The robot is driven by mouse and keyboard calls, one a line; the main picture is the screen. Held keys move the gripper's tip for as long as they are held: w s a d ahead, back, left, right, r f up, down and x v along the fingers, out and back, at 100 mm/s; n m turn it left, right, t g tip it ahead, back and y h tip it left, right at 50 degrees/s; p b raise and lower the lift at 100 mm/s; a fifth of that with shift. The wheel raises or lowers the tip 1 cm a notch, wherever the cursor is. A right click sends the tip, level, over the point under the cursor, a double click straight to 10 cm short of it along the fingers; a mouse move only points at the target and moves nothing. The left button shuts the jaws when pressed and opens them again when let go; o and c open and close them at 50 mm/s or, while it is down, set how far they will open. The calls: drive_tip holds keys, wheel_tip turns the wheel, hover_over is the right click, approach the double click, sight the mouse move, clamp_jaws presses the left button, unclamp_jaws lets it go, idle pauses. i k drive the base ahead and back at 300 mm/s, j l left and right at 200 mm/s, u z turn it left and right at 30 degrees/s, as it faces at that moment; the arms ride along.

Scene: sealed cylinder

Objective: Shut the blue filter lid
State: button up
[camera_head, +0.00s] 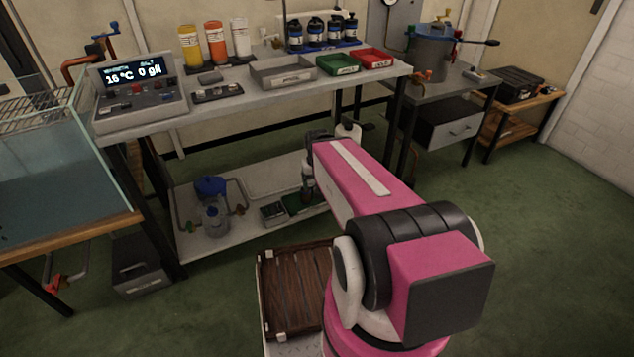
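The blue filter lid (211,187) shows on the lower shelf of the workbench, left of centre. It sits at the upper back of a clear filter canister (214,221) and appears raised from its top; the hinge is too small to make out. My arm reaches from the lower right toward the bench, and its pink link hides most of the wrist. A dark and grey part (307,188) below the link end may be my gripper, to the right of the filter and well apart from it. Its fingers cannot be made out.
Pipes with small valves flank the canister. A small grey device (274,213) and a green board lie right of it on the shelf (262,173). The bench top (225,103) overhangs the filter. A glass tank (60,180) stands left.

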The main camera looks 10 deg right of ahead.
sight(213, 185)
drive_tip(key=i+j, duration=0.15)
drive_tip(key=j, duration=0.25)
drive_tip(key=i+j, duration=0.15)
drive_tip(key=j, duration=0.25)
drive_tip(key=i+j, duration=0.15)
drive_tip(key=j, duration=0.25)
drive_tip(key=u, duration=0.05)
